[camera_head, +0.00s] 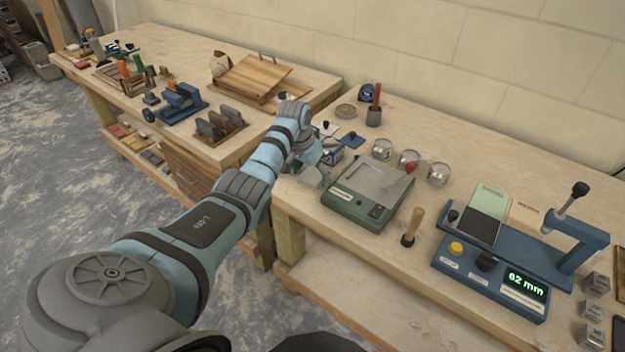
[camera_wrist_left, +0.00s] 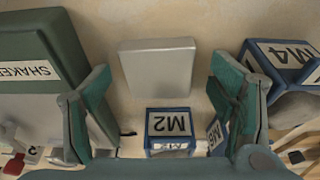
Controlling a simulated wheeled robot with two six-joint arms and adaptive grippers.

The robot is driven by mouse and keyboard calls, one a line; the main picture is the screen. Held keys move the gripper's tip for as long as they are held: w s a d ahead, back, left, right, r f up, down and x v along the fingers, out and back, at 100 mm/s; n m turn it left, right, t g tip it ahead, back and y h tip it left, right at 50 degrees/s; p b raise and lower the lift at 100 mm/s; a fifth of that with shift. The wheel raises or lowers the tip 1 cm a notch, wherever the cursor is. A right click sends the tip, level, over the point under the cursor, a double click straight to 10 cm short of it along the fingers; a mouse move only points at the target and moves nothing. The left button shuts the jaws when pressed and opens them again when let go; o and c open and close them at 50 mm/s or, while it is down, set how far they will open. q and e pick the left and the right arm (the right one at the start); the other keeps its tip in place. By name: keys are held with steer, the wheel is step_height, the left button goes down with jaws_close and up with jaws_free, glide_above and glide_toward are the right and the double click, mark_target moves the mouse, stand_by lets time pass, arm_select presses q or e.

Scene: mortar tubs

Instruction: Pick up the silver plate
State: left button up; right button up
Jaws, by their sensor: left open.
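The silver plate (camera_wrist_left: 157,68) is a plain grey, nearly square piece in the left wrist view, lying on the tan bench top between my fingers. In the head view, it shows as a small grey slab (camera_head: 312,177) near the bench's front edge, left of the green device. My left gripper (camera_wrist_left: 162,76) is open, with one teal finger on each side of the plate and gaps between them. In the head view, the left gripper (camera_head: 308,154) is above the bench beside the plate, partly hidden by its own wrist. My right gripper is not in view.
A blue block labelled M2 (camera_wrist_left: 168,128) sits close beside the plate. A block labelled M4 (camera_wrist_left: 278,62) is near the right finger. The green shaker (camera_wrist_left: 50,75) is near the left finger; it also shows in the head view (camera_head: 352,207). Metal tins (camera_head: 409,158) stand behind.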

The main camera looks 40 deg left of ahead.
arm_select(q)
steer(key=shift+r, duration=0.1)
steer(key=c, duration=1.4)
